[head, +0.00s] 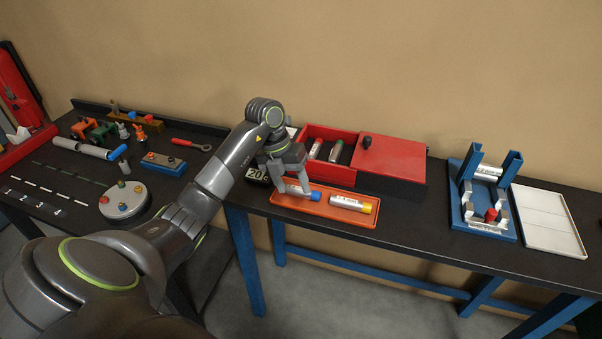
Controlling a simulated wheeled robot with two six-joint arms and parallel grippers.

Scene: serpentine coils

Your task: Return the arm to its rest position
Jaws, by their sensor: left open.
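My left arm reaches in from the lower left across the gap between two dark tables. My left gripper (296,191) is open, pointing down over the left part of an orange tray (285,202). A tube with a blue cap (315,196) lies in the tray beside the fingertips; I cannot tell whether they touch it. A white tube with a yellow cap (350,203) lies farther right in the same tray. My right gripper is not in view.
A red box (390,165) with tubes in its open left part stands behind the tray. A blue stand (485,190) and white tray (553,222) are at right. The left table holds a round base (125,203) and tools.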

